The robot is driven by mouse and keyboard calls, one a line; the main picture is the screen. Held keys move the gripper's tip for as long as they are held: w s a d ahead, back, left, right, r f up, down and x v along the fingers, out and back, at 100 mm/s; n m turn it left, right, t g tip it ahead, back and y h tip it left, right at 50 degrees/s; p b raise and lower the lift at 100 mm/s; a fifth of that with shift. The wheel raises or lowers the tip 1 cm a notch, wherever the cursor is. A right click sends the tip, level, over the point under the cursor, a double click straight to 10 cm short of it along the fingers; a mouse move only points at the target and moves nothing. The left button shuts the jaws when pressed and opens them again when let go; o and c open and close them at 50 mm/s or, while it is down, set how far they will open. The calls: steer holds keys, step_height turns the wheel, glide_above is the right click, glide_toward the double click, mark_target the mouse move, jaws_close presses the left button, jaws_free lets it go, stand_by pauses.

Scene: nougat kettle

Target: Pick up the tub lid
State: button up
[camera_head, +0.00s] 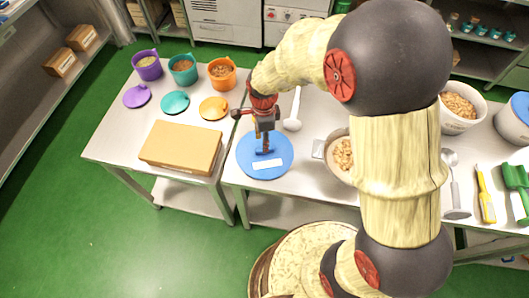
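The tub lid (281,146) is a flat blue disc with a white label. It lies on the steel table near its front edge, left of my arm. My gripper (265,150) points down over the middle of the lid, with its fingertips at or just above the surface. Whether the fingers touch the lid, and how far apart they are, is too small to tell. A white tub (457,122) full of nuts stands open at the right. Another tub (513,122) with a blue lid stands at the right edge.
A pan (320,150) of nuts and a white spoon (293,123) lie right of the lid. A cardboard box (180,147) lies left. Purple, teal and orange cups (222,74) stand behind it with matching lids. A scoop, a yellow-handled tool and a green tool lie right of my arm.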

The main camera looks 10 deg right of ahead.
mark_target(250, 158)
steer(key=f, duration=0.2)
steer(key=f+b, duration=0.1)
steer(key=f, duration=0.1)
steer(key=shift+s+d+f, duration=0.1)
steer(key=shift+s+f, duration=0.1)
steer(key=shift+c, duration=1.1)
jaws_close()
